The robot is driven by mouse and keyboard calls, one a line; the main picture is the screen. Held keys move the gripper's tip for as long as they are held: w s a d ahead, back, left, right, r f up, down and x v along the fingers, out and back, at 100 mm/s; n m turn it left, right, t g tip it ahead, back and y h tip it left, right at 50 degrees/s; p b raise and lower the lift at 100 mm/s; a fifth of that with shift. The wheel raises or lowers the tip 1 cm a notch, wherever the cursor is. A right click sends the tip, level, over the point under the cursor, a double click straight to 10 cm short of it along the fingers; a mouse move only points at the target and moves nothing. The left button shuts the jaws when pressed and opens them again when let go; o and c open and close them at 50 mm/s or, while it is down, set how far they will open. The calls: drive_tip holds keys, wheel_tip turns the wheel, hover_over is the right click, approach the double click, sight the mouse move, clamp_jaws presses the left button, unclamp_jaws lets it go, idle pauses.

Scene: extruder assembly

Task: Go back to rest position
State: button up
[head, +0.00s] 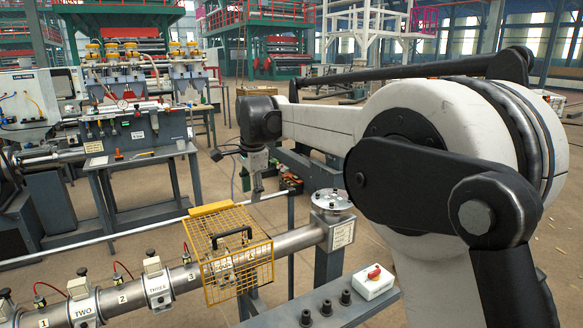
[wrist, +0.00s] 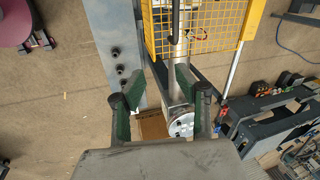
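My arm reaches across the head view from the right, with its wrist above and behind the end of the extruder barrel. My gripper (head: 257,186) hangs down there, small and partly blurred into the background. In the wrist view my gripper (wrist: 158,84) shows its two dark fingers with green inner sides spread apart, with nothing held between them. The round flange (head: 332,200) at the barrel's end stands to the right of my gripper in the head view. It also shows below, between the fingers, in the wrist view (wrist: 181,124), apart from them.
A yellow mesh guard (head: 236,255) with a black handle sits around the barrel (head: 300,240). A grey bench (head: 330,312) carries black knobs and a white box with a red switch (head: 375,281). A machine table (head: 140,158) stands at the left. Open floor lies beyond.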

drive_tip(key=s+d+r+n+t, duration=0.1)
drive_tip(key=s+d+r+n, duration=0.2)
drive_tip(key=s+d, duration=0.7)
drive_tip(key=s+d+r+n+t, duration=0.1)
drive_tip(key=s+d+r+n, duration=0.1)
drive_tip(key=s+d, duration=0.85)
drive_tip(key=s+d+f+n+t, duration=0.1)
drive_tip(key=s+d+f+n, duration=0.1)
drive_tip(key=s+d+f, duration=0.3)
drive_tip(key=s+d+f+n+t+h, duration=0.1)
drive_tip(key=s+d+f+n, duration=0.2)
drive_tip(key=s+d+f, duration=0.3)
drive_tip(key=s+d, duration=0.3)
drive_tip(key=s, duration=0.4)
drive_tip(key=shift+s+d+f+t, duration=0.2)
drive_tip(key=shift+s+t, duration=0.15)
drive_tip(key=shift+t, duration=0.05)
